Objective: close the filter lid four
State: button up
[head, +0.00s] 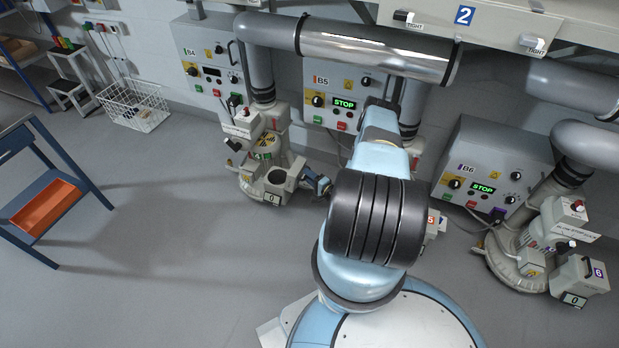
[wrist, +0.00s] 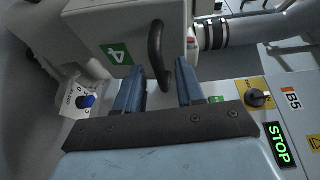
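Filter unit four (head: 268,165) stands on the floor left of my arm in the head view, with a dark round opening in its top. In the wrist view the lid (wrist: 95,28) is a pale panel with a green 4 and a black bar handle (wrist: 155,45). My gripper (head: 320,187) is beside the unit, on its right. In the wrist view my gripper (wrist: 161,68) is open, and the handle's lower part shows between its blue fingers. Contact with the handle cannot be told.
Control box B5 (head: 340,80) with a lit STOP display is behind my arm. A blue knob (wrist: 88,101) is near the left finger. Blower unit six (head: 535,245) stands at right. A wire basket (head: 135,105) and blue table (head: 60,150) are at left, with clear floor between.

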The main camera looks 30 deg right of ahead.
grip_shut()
dwell(0.6)
